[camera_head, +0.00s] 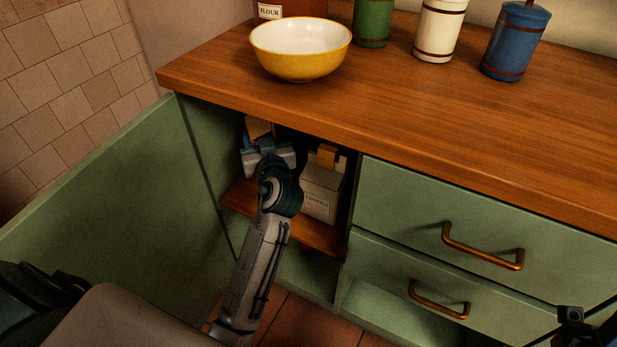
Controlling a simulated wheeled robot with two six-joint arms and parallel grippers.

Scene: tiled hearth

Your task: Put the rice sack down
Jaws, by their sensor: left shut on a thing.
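My left gripper (262,146) reaches into the open cabinet under the counter and is shut on the rice sack (259,127). Only the sack's pale tan top shows above the gripper; the rest is hidden behind the gripper and wrist. The cabinet shelf (240,198) lies below; I cannot tell whether the sack touches it. A pale labelled sack (320,193) with a tan top stands on the shelf to the right of my gripper.
The green cabinet door (110,215) stands open at left. Drawers with brass handles (482,247) are at right. On the wooden counter (420,115) stand a yellow bowl (300,62), a flour canister (275,10), and green (372,22), cream (438,30) and blue (514,45) canisters.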

